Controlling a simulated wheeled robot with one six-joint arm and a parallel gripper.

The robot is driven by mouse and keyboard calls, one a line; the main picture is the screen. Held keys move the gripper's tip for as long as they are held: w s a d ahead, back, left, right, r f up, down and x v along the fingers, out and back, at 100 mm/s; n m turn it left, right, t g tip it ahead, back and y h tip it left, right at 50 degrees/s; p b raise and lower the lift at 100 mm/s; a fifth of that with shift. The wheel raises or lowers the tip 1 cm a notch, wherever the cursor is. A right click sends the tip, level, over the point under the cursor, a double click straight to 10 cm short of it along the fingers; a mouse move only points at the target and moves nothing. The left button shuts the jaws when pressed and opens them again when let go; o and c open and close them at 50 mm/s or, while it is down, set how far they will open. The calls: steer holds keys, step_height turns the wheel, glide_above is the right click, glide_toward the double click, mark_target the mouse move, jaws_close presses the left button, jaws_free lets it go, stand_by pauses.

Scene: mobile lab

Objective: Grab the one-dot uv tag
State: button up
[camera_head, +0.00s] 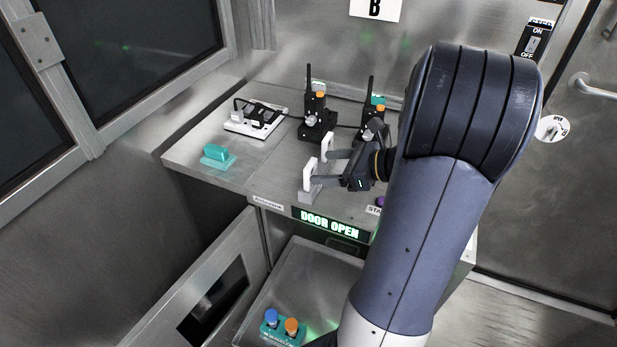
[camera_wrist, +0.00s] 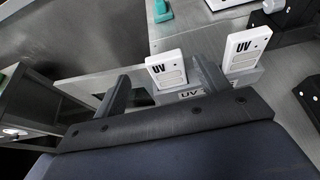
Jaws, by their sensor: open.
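Two white UV tags stand upright in a grey holder (camera_head: 308,194) near the front edge of the bench. The front tag (camera_head: 311,172) is the left one in the wrist view (camera_wrist: 165,70). The back tag (camera_head: 327,147) is the right one in the wrist view (camera_wrist: 247,47). Their dots are too small to read. My gripper (camera_wrist: 162,84) is open and empty. In the wrist view its fingers lie to either side of the left tag's lower part, the right finger close to it. The right tag is outside that finger. Contact cannot be told.
A teal block (camera_head: 217,156) sits at the bench's left. A white device (camera_head: 255,117) and two black devices with antennas (camera_head: 317,117) (camera_head: 374,108) stand behind. A lit "DOOR OPEN" sign (camera_head: 330,224) is on the bench front. Orange- and blue-topped vials (camera_head: 281,325) are below.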

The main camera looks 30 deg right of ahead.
mark_target(314, 167)
steer(key=x, duration=0.5)
steer(key=shift+w+f, duration=0.3)
steer(key=shift+w, duration=0.05)
steer(key=shift+d, duration=0.1)
steer(key=c, duration=1.1)
